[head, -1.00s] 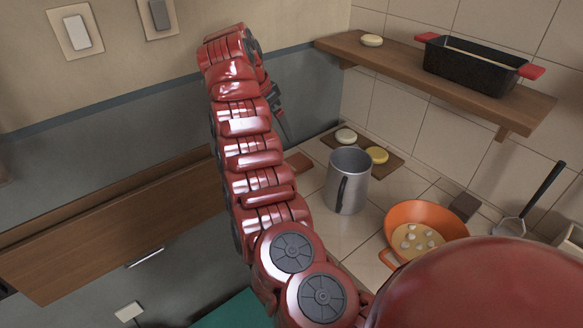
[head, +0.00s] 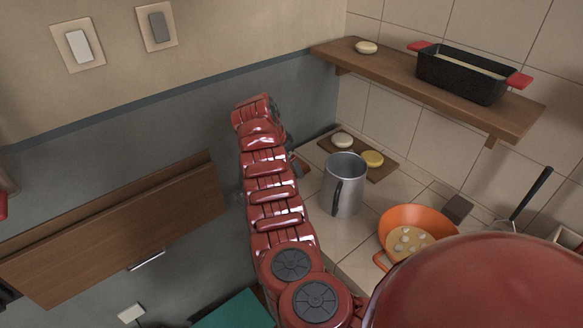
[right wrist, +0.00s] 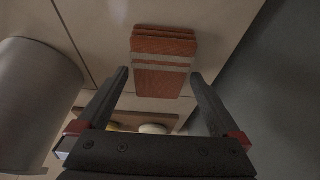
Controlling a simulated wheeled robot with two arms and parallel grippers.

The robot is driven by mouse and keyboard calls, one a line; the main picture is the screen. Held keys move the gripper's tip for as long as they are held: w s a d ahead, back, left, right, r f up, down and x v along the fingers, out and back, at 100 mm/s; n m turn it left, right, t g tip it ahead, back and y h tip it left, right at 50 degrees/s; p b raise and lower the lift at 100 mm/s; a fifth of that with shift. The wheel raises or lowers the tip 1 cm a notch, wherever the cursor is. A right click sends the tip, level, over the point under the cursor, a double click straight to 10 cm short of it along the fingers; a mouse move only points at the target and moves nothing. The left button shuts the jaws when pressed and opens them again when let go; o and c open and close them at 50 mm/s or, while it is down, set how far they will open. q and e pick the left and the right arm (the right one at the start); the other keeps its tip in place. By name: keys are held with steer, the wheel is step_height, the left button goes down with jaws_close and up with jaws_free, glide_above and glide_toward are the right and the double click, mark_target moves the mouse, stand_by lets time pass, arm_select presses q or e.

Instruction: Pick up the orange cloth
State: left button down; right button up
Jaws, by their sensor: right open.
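The orange cloth (right wrist: 160,82) lies folded on the tiled counter in the right wrist view, with pale stripes across it. My right gripper (right wrist: 159,75) is open, its two dark fingers pointing toward the cloth's two sides with nothing between them that I can see held. In the head view the right gripper (head: 298,160) shows only partly beside my red arm, and the cloth there is mostly hidden or cannot be told apart. My left gripper is not in view.
A grey metal mug (head: 343,186) stands close to the right gripper; it also shows in the right wrist view (right wrist: 35,105). A wooden board (head: 380,166) with two round items is behind it. An orange pan (head: 398,218) is to the right. The grey wall (head: 310,95) is near.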

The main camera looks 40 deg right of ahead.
steer(key=shift+d+f, duration=0.15)
steer(key=shift+f, duration=0.3)
steer(key=shift+r, duration=0.1)
steer(key=c, duration=1.2)
step_height(320, 180, up, 10)
steer(key=shift+b, duration=0.85)
